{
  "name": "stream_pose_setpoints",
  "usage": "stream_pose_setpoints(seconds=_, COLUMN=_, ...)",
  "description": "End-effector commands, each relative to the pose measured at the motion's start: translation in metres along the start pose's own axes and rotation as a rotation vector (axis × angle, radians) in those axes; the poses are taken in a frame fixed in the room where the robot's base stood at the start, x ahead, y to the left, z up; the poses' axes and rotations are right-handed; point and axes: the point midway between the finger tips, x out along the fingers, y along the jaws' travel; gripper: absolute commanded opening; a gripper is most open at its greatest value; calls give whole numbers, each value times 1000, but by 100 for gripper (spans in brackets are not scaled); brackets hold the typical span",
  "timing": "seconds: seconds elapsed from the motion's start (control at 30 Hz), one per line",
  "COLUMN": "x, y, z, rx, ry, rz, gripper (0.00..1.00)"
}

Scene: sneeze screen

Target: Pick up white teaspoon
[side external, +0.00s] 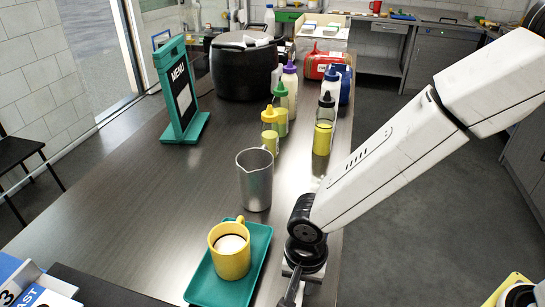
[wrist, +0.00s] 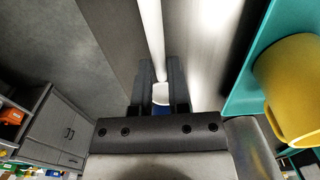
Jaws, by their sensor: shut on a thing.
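My gripper (wrist: 161,85) is shut on a narrow white piece that I take for the white teaspoon (wrist: 151,38). In the wrist view its white handle runs from the top edge down to between the fingers. In the side view my gripper (side external: 291,290) is low at the bottom, just right of the teal tray, its fingertips partly cut off by the frame; the teaspoon cannot be made out there. A small white and blue patch shows between the fingers, and I cannot tell what it is.
A yellow mug (side external: 230,250) stands on the teal tray (side external: 255,254) beside my gripper. A metal pitcher (side external: 255,180) stands behind it, with several bottles further back. A menu stand (side external: 181,95) is at the left. The counter (side external: 140,195) left of the pitcher is clear.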

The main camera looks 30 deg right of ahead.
Motion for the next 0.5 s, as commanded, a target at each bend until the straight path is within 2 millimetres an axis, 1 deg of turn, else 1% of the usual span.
stream_pose_setpoints(seconds=0.03, x=-7, y=1, z=0, rx=0, ry=0, rz=-3, gripper=0)
stream_pose_setpoints(seconds=0.17, x=-18, y=11, z=3, rx=0, ry=0, rz=-2, gripper=0)
stream_pose_setpoints(seconds=0.5, x=-56, y=42, z=10, rx=0, ry=0, rz=-4, gripper=0)
